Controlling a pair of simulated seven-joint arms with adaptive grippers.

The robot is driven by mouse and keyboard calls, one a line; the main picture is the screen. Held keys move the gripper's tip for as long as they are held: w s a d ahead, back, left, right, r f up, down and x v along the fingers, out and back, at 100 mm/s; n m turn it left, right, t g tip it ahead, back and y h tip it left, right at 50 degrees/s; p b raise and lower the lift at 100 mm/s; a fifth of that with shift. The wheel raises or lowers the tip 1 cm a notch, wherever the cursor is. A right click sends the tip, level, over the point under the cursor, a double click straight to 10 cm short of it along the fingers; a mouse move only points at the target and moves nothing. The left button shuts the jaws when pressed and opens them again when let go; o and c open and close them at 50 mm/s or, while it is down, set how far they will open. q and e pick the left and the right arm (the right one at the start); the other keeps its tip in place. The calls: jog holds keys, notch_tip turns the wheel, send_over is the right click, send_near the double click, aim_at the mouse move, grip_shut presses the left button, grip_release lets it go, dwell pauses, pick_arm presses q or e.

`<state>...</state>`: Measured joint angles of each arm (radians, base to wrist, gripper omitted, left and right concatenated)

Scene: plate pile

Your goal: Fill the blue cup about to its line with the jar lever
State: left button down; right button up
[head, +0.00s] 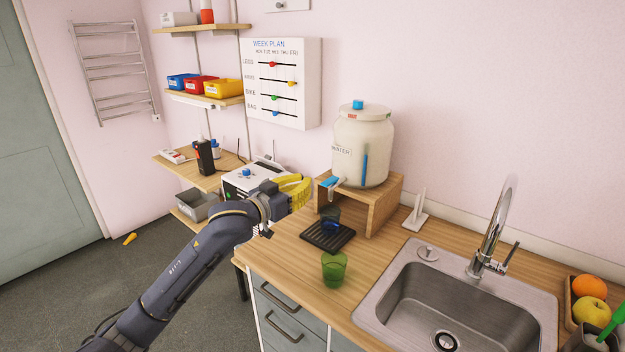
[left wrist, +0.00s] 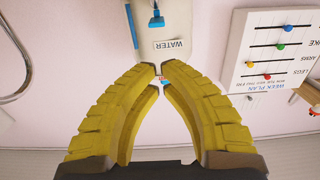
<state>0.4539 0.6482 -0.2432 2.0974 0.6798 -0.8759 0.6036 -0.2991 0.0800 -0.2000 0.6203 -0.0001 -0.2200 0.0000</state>
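The cream water jar (head: 362,150) stands on a wooden stand. Its tap has a blue lever (head: 330,181) at the lower left; the lever also shows at the top of the left wrist view (left wrist: 157,20). The blue cup (head: 331,225) is on the black drip tray (head: 315,239), below the tap. My left gripper (head: 305,188) is left of the tap, apart from the lever, with its yellow fingers (left wrist: 159,68) nearly meeting at the tips and nothing seen held. My right gripper is not in view.
A green cup (head: 334,268) stands on the counter in front of the tray. The sink (head: 445,300) and faucet (head: 490,240) are to the right. A white appliance (head: 245,178) stands behind my left wrist. The wooden stand (head: 383,207) flanks the tray.

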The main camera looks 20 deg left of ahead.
pick_arm(q)
jog(key=shift+v, duration=1.4)
jog(key=shift+f, duration=0.1)
